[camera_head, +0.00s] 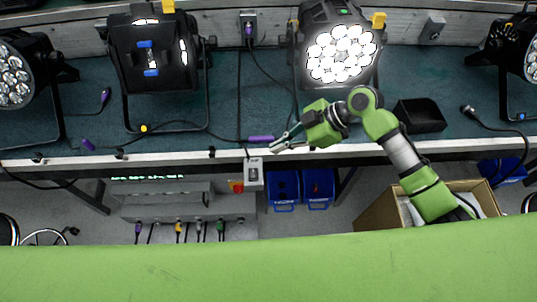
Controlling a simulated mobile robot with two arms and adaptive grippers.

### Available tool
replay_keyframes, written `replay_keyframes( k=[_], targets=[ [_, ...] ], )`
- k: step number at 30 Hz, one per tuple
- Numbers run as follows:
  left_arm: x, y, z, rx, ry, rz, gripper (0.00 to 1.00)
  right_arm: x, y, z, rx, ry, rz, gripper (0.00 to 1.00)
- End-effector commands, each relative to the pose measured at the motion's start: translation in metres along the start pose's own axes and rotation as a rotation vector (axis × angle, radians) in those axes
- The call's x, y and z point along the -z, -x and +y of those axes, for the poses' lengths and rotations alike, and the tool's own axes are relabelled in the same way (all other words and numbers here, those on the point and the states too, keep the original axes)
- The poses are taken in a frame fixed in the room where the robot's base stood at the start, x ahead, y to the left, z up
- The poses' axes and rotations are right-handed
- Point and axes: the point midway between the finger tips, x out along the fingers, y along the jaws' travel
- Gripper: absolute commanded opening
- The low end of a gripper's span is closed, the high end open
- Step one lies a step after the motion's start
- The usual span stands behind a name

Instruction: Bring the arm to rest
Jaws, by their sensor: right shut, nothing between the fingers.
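My right arm comes up from the lower right and bends at the elbow over the front of the bench (225,112). My right gripper (279,144) points left and a little down, near the bench's front edge. Its fingers are shut with nothing between them. It is just right of a purple connector (261,138) on a cable; I cannot tell whether they touch. My left gripper is not in view.
A lit par can (341,55) stands behind my right gripper, and another par can (150,55) stands left. Below are blue bins (284,188), a cardboard box (377,212) and a grey socket box (253,174) at the edge.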

Motion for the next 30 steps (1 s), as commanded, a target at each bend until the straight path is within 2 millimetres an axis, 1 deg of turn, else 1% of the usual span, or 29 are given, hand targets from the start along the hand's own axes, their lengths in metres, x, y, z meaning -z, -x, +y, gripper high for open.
replay_keyframes(
  k=[3,6,15,23,26,29,30],
  targets=[
    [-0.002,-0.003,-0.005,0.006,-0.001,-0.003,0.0,-0.001,0.008,0.001,0.001,-0.001,-0.001,0.0],
    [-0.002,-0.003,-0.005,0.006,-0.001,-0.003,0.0,0.0,0.01,0.001,0.001,-0.001,0.0,0.0],
    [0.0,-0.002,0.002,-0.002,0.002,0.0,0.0,0.0,0.01,0.001,0.001,-0.001,0.0,0.0],
    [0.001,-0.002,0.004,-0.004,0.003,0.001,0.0,-0.001,0.008,-0.002,0.002,-0.007,-0.004,0.0],
    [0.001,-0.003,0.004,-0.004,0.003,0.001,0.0,-0.006,-0.001,-0.016,-0.003,-0.049,-0.029,0.0],
    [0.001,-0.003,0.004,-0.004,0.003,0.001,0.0,-0.017,-0.014,-0.042,-0.026,-0.144,-0.08,0.0],
    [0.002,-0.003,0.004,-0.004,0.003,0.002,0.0,-0.022,-0.019,-0.055,-0.045,-0.197,-0.106,0.0]
  ],
)
